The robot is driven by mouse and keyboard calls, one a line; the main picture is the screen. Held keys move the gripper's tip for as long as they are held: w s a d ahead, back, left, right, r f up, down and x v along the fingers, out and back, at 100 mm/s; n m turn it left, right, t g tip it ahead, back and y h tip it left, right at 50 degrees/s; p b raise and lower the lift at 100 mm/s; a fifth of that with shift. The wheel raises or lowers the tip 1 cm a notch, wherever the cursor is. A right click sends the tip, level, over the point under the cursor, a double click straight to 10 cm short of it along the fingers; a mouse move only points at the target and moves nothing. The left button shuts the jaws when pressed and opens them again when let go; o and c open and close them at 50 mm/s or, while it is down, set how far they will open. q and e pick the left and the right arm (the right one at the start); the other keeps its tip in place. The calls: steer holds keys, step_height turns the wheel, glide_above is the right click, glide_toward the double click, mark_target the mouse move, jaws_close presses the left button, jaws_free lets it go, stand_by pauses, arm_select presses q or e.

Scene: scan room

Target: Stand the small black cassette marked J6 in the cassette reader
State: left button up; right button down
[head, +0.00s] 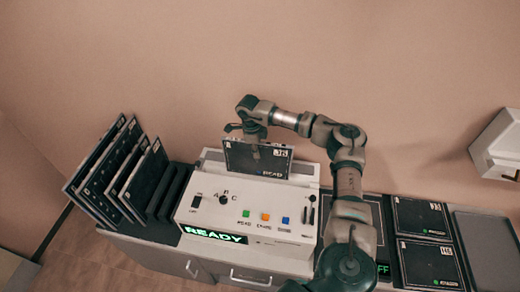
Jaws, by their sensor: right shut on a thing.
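The white cassette reader (208,206) stands on the counter, with knobs, coloured buttons and a lit green READY display. A small black cassette (240,160) stands upright at the back top of the reader. Its white corner label is too small to read surely as J6. My right gripper (255,145) is shut on its upper part, coming from behind and above. The cassette's lower edge meets the reader's top, but I cannot tell how deep it sits in the slot. My left gripper is out of view.
Several larger dark plates (107,165) lean in a black rack (170,195) at left. Two black cassettes (420,217) lie flat at right, beside an empty grey tray (485,240). A white wall box (500,145) is at far right. My right arm passes over the counter right of the reader.

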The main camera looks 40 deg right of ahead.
steer(key=shift+d+f+b, duration=0.2)
steer(key=shift+f+b, duration=0.1)
steer(key=shift+f, duration=0.3)
steer(key=c, duration=1.3)
jaws_free()
steer(key=shift+d, duration=0.35)
steer(key=shift+c, duration=0.2)
steer(key=shift+o, duration=1.4)
steer(key=shift+d+f, duration=0.3)
steer(key=shift+d, duration=0.15)
arm_select(q)
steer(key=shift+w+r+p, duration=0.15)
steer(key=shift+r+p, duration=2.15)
steer(key=shift+p, duration=0.4)
arm_select(e)
step_height(320, 180, up, 18)
steer(key=w+a, duration=0.1)
